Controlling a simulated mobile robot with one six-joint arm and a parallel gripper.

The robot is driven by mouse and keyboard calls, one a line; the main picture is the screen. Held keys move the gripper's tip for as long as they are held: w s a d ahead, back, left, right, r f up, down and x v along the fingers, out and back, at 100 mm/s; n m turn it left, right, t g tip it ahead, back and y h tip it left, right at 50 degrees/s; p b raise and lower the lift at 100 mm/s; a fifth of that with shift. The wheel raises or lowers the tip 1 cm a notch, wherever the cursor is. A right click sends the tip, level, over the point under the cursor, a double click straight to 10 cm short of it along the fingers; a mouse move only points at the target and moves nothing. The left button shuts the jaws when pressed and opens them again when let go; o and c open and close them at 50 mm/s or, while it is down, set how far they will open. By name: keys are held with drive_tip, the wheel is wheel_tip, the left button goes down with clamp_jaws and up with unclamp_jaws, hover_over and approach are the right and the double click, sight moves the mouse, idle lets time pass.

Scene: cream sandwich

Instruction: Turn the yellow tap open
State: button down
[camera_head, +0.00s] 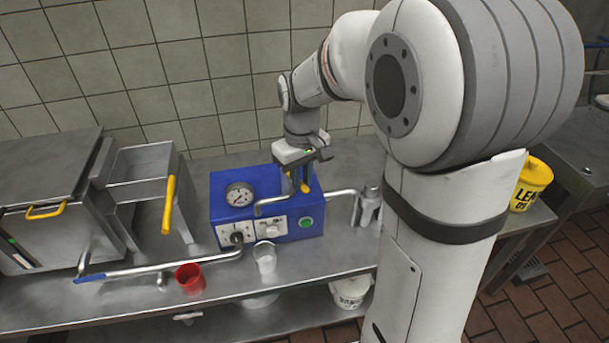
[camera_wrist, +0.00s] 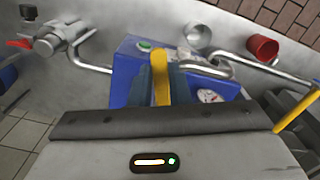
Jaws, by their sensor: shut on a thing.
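The yellow tap (camera_head: 305,187) stands on top of the blue machine (camera_head: 222,205), near its right side. My gripper (camera_head: 301,178) reaches down onto it from above. In the wrist view the tap's yellow handle (camera_wrist: 160,72) sits between my gripper's fingers (camera_wrist: 161,88), which are shut on it. The handle's lower end is hidden behind the wrist housing. The blue machine also shows in the wrist view (camera_wrist: 123,72).
A fryer-like unit with a yellow handle (camera_head: 169,205) is at left. A metal fitting (camera_head: 369,207) is at right. A tiled wall is behind.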

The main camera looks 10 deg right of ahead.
drive_tip(key=shift+s+a+m, duration=0.1)
drive_tip(key=shift+a+m, duration=0.2)
drive_tip(key=shift+m, duration=0.4)
drive_tip(key=shift+s+a+m, duration=0.1)
drive_tip(key=shift+a+m, duration=0.15)
drive_tip(key=shift+m, duration=0.45)
drive_tip(key=c, duration=1.4)
unclamp_jaws()
drive_tip(key=shift+o, duration=0.2)
wheel_tip(320, 180, up, 8)
drive_tip(key=shift+b, duration=0.4)
